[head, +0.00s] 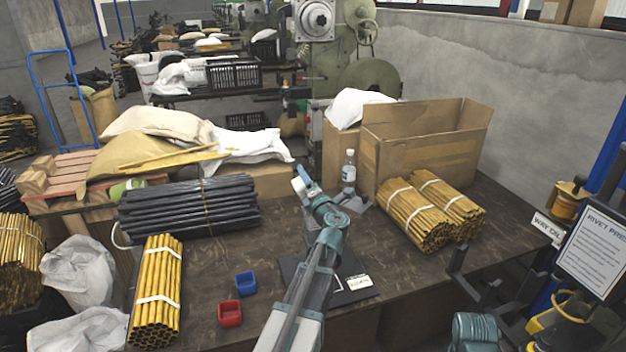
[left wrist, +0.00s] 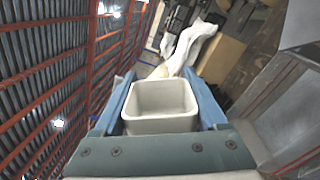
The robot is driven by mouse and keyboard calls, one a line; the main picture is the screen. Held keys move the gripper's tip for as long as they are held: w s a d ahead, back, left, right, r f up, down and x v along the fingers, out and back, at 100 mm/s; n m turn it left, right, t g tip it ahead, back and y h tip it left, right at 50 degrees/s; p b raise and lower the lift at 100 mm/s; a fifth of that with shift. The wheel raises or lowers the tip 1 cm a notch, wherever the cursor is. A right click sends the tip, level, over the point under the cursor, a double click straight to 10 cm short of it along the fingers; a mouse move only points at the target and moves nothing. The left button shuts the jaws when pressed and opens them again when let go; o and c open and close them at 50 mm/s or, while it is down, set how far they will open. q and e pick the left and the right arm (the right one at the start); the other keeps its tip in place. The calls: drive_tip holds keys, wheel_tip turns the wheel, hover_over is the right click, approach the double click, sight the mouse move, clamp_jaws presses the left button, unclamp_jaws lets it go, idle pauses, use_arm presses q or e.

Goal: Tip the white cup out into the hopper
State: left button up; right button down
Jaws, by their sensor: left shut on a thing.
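My left gripper (head: 303,180) is raised over the workbench, near its back edge. In the left wrist view its two blue fingers are shut on the white cup (left wrist: 160,125), a square cup gripped by its sides. The cup's open mouth shows, and I see nothing inside it. In the head view the cup (head: 298,186) is only a small pale patch at the fingertips, mostly hidden by the gripper. The wrist view is strongly rolled, with the roof at the left. I cannot make out the hopper for certain in either view.
A clear bottle (head: 348,172) stands just right of the gripper. A big open carton (head: 425,150) and yellow rod bundles (head: 415,215) lie farther right. Black rods (head: 188,207) lie left. Blue (head: 245,283) and red (head: 230,313) small bins stand at the front left.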

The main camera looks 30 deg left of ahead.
use_arm(q)
drive_tip(key=s+a+r+n+p, duration=0.1)
drive_tip(key=n, duration=0.2)
drive_tip(key=s+a+r+n+p, duration=0.1)
drive_tip(key=r+n+p, duration=0.1)
drive_tip(key=n, duration=0.2)
drive_tip(key=s+a+r+n+p, duration=0.1)
drive_tip(key=s+r+n+p, duration=0.1)
drive_tip(key=n, duration=0.2)
drive_tip(key=shift+a+r+g, duration=0.1)
drive_tip(key=shift+r+g, duration=0.1)
drive_tip(key=shift+g, duration=0.2)
drive_tip(key=shift+s+a+r+n+p, duration=0.2)
drive_tip(key=shift+n+p, duration=0.15)
drive_tip(key=shift+n, duration=0.3)
drive_tip(key=shift+s+a+r+n+p, duration=0.2)
drive_tip(key=shift+n+p, duration=0.15)
drive_tip(key=shift+n, duration=0.3)
